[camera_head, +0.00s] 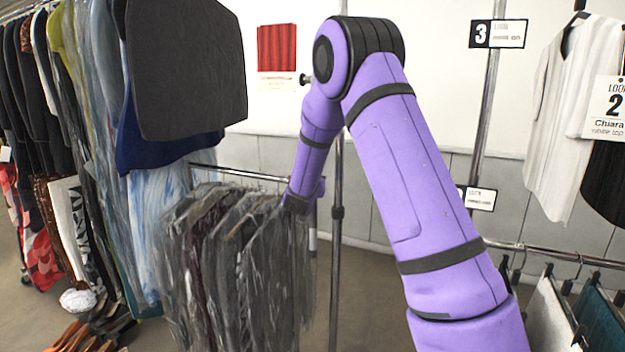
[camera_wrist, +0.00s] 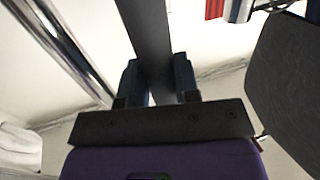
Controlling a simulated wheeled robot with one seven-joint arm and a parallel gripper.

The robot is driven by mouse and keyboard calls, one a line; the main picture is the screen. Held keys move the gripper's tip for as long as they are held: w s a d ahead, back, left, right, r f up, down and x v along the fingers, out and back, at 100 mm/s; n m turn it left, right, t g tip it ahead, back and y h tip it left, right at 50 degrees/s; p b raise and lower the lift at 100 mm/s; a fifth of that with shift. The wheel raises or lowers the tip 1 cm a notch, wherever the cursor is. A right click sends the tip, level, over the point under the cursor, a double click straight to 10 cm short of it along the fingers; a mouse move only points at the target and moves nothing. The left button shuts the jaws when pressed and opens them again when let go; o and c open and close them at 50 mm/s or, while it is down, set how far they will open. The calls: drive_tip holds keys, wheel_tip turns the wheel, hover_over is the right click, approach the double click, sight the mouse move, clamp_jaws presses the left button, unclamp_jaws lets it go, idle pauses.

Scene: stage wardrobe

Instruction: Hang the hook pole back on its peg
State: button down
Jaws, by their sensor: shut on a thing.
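In the wrist view, my gripper (camera_wrist: 159,82) has its two dark fingers on either side of a dark grey bar, which I take to be the hook pole (camera_wrist: 147,30). The pole runs up out of the top of the picture, and its ends are out of view. In the head view, my arm's far end is low by the plastic-covered clothes, and neither the fingers nor the pole can be made out. A small dark knob (camera_head: 305,79) sticks out beside the red swatch, left of my arm; it may be the peg.
Plastic-covered garments (camera_head: 240,270) hang on a low rail next to my wrist. An upright metal post (camera_head: 337,240) stands behind my arm. White tops (camera_head: 570,110) hang right.

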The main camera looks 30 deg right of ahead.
drive_tip(key=c, duration=0.8)
unclamp_jaws()
